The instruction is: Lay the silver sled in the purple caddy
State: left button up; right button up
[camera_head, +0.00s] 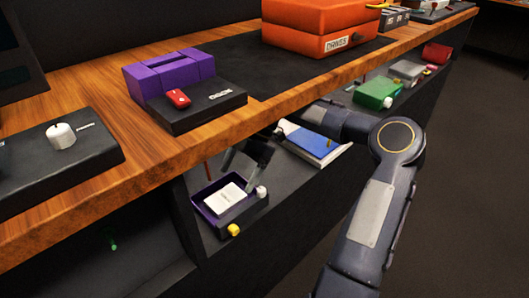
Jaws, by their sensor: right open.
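A dark tray with a purple inside, which looks like the purple caddy (205,212), sits on the lower shelf under the wooden counter. A flat, pale silver-white block with small dark lettering, which looks like the silver sled (226,198), lies inside the tray. My right gripper (238,172) is open just above and behind the block, its fingers pointing down toward the tray. I cannot tell whether a finger touches the block. The gripper looks empty. My left gripper is not in view.
A green box (377,93) and a grey box (407,70) stand farther right on the shelf. The counter edge (150,190) overhangs the shelf. A purple block (170,70) stands on the counter.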

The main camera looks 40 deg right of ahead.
jog(key=d+p, duration=0.1)
jog(key=d, duration=0.2)
jog(key=d+p, duration=0.1)
jog(key=d, duration=0.3)
jog(key=w+d, duration=0.1)
jog(key=d, duration=0.2)
jog(key=shift+d+f+p, duration=0.1)
jog(key=shift+d+p, duration=0.25)
jog(key=shift+p, duration=0.05)
jog(key=shift+d+f, duration=0.1)
jog(key=shift+d, duration=0.35)
jog(key=shift+s, duration=0.15)
